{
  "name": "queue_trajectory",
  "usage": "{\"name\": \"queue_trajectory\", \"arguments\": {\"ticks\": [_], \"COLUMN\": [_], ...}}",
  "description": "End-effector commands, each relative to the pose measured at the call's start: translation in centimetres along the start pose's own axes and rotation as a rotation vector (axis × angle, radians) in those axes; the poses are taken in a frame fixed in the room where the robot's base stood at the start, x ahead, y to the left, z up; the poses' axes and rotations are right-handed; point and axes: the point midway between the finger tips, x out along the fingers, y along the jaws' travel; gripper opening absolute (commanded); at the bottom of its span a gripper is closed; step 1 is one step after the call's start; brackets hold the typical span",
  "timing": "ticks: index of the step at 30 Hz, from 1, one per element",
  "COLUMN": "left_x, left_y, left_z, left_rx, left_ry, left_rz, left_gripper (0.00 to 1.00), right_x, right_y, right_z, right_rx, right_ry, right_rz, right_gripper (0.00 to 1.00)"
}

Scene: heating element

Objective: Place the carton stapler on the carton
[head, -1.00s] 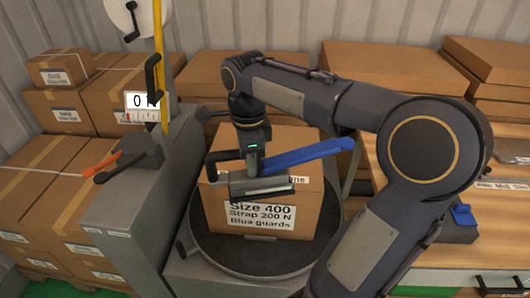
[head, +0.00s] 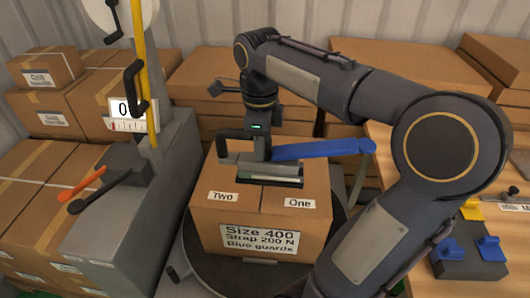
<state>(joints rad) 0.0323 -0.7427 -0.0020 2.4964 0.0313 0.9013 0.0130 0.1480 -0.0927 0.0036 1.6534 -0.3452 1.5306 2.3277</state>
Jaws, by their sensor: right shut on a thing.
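The carton (head: 215,216) is a brown box on a dark round turntable (head: 196,266). Its front label reads "Size 400, Strap 200 N, Blue guards", and its top carries labels "Two" and "One". The carton stapler has a grey body, a black handle at its left and a long blue lever (head: 318,149) pointing right. It lies across the back half of the carton's top; I cannot tell whether it touches. My right gripper (head: 261,152) comes down from above and is shut on the stapler; its fingertips are partly hidden. My left gripper is not in view.
A grey strapping machine column (head: 125,215) with orange and black levers and a yellow upright stands left of the carton. Stacked cartons (head: 35,185) fill the left and back. A wooden bench (head: 400,265) at right holds blue and yellow pieces (head: 487,248).

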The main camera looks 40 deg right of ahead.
Motion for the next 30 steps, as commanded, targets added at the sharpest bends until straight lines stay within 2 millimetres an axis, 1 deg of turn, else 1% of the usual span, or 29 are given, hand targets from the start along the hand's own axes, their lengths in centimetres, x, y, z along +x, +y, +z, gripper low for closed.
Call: {"name": "queue_trajectory", "arguments": {"ticks": [3, 11, 12, 15, 19, 26, 29, 30], "left_x": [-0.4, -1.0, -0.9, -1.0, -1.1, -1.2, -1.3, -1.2], "left_y": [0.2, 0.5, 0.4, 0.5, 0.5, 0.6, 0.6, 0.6], "left_z": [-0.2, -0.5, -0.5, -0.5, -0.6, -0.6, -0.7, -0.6], "left_rx": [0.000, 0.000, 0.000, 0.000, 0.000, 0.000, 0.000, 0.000], "left_ry": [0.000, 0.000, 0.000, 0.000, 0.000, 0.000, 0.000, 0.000], "left_rz": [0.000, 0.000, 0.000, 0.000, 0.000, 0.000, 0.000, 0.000], "left_gripper": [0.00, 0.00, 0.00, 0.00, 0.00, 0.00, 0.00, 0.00], "right_x": [0.9, 3.3, 4.2, 5.8, 7.3, 8.4, 9.4, 10.1], "right_y": [-2.0, -6.3, -6.7, -7.8, -8.8, -9.6, -10.2, -10.1], "right_z": [1.5, 4.7, 5.0, 5.8, 6.6, 7.2, 7.7, 7.5], "right_rx": [-0.001, 0.000, 0.000, 0.000, 0.000, 0.000, -0.001, 0.000], "right_ry": [0.002, 0.001, 0.002, 0.001, -0.001, -0.002, -0.001, -0.001], "right_rz": [0.001, 0.000, 0.001, 0.000, -0.001, -0.003, -0.001, -0.001], "right_gripper": [0.00, 0.00, 0.00, 0.00, 0.00, 0.00, 0.00, 0.00]}}
